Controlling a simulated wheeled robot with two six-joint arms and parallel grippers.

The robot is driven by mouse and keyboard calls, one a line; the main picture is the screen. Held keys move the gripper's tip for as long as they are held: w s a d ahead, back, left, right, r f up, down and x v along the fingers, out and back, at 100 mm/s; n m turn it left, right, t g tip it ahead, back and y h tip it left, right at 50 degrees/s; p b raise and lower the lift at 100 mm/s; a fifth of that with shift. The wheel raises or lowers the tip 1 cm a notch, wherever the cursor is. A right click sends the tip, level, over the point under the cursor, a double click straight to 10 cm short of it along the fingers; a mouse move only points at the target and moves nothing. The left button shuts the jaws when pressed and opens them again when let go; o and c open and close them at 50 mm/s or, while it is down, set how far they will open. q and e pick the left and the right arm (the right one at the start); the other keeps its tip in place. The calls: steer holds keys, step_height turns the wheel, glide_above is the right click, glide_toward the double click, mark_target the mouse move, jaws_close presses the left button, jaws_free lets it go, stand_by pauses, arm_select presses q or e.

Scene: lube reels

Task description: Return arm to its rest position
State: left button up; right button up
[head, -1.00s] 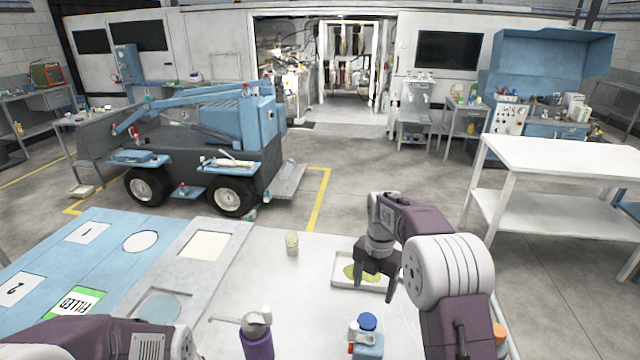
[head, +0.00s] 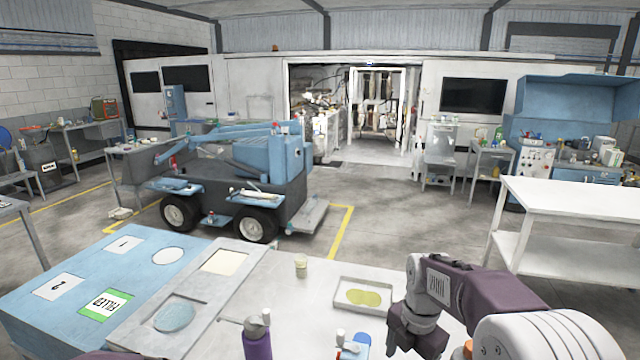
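My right arm comes in from the lower right. Its dark gripper (head: 416,346) hangs over the right part of the white table, to the right of the white tray (head: 391,299). Its fingers look spread, with nothing seen between them. Only a sliver of my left arm shows at the bottom edge, and the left gripper is out of view.
A purple bottle (head: 257,340) and a blue-capped item (head: 357,345) stand near the front edge. A small pale jar (head: 301,267) stands behind them. A grey panel (head: 136,334) and a blue board with labels (head: 60,318) lie at left.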

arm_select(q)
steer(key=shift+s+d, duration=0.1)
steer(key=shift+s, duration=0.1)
arm_select(e)
steer(key=s+f+m, duration=0.4)
steer(key=s+m, duration=0.3)
steer(key=m, duration=0.5)
steer(key=s+f+m, duration=0.4)
steer(key=s+m, duration=0.3)
steer(key=m, duration=0.6)
steer(key=shift+a+t, duration=0.15)
steer(key=shift+t, duration=0.25)
